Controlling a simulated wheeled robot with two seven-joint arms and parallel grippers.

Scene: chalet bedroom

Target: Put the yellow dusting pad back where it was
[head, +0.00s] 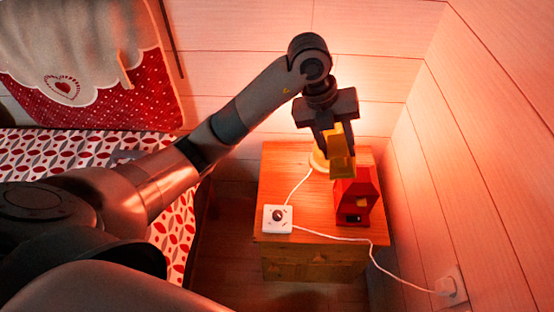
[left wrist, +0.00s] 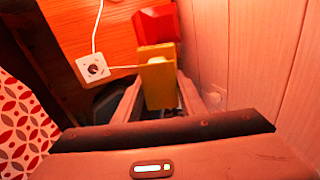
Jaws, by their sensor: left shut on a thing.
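The yellow dusting pad (head: 341,160) is held by my left gripper (head: 337,138), which points down above the back of the wooden nightstand (head: 283,179). In the left wrist view the pad (left wrist: 158,82) sits between the two fingers, and the gripper (left wrist: 160,95) is shut on it. In the head view the pad overlaps the lamp's glowing base and the top of a red house-shaped object (head: 352,200). I cannot tell whether it touches either. My right gripper is not in view.
A white socket box (head: 277,218) stands at the nightstand's front left, with a white cable running to a wall plug (head: 446,286). A lamp (head: 319,160) glows behind the pad. The bed (head: 70,150) is on the left. The wood wall (head: 470,150) is close on the right.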

